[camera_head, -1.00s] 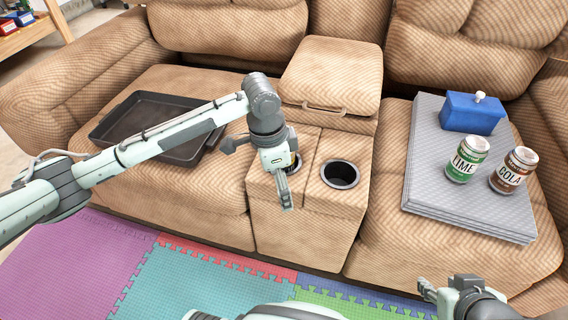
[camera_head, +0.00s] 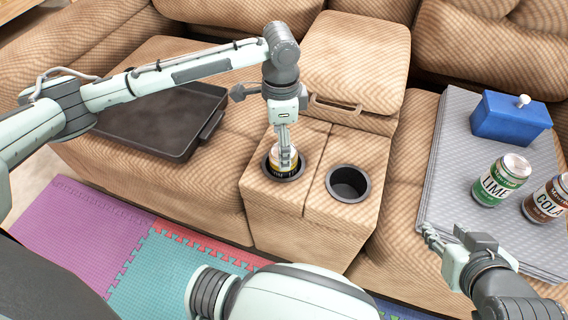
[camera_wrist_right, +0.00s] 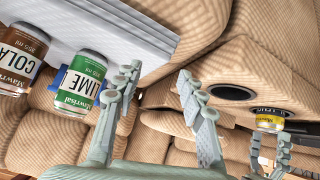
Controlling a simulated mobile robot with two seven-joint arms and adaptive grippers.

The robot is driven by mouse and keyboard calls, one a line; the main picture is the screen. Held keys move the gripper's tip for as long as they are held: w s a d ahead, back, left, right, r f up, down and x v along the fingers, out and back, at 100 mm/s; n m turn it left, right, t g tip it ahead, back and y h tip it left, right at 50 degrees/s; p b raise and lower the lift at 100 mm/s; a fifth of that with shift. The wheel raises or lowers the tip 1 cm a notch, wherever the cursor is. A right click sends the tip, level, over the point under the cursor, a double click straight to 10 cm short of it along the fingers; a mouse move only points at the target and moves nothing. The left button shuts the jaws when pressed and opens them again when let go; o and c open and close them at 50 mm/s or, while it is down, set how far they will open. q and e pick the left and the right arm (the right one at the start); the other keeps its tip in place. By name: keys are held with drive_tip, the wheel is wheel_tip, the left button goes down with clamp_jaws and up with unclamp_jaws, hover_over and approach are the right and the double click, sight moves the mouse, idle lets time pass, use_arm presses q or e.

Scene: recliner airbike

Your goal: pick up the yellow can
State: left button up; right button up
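The yellow can (camera_head: 274,163) stands in the left cup holder of the sofa console, its lower part hidden by the holder. It also shows in the right wrist view (camera_wrist_right: 269,123). My left gripper (camera_head: 285,158) points down over the can, with a finger in front of it in the head view. In the right wrist view its fingers (camera_wrist_right: 270,147) are apart at the can's top; a firm contact cannot be made out. My right gripper (camera_head: 440,245) is open and empty in front of the right seat; its two spread fingers fill the right wrist view (camera_wrist_right: 158,82).
The right cup holder (camera_head: 348,184) is empty. A grey board (camera_head: 450,150) on the right seat bears a lime can (camera_head: 500,182), a cola can (camera_head: 548,200) and a blue box (camera_head: 510,118). A dark tray (camera_head: 150,130) lies on the left seat, behind my left arm.

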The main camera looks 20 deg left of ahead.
use_arm(q)
wheel_tip(320, 180, down, 4)
drive_tip(key=shift+d+f+b, duration=0.1)
drive_tip(key=shift+f+b, duration=0.15)
drive_tip(key=shift+b, duration=0.15)
use_arm(e)
drive_tip(key=w+a+r+t, duration=0.1)
drive_tip(key=w+a+r+t+y, duration=0.1)
drive_tip(key=w+a+r, duration=0.1)
drive_tip(key=shift+a+r, duration=0.2)
drive_tip(key=shift+a, duration=0.1)
use_arm(q)
drive_tip(key=shift+c, duration=0.4)
drive_tip(key=c, duration=1.5)
drive_tip(key=shift+r, duration=0.1)
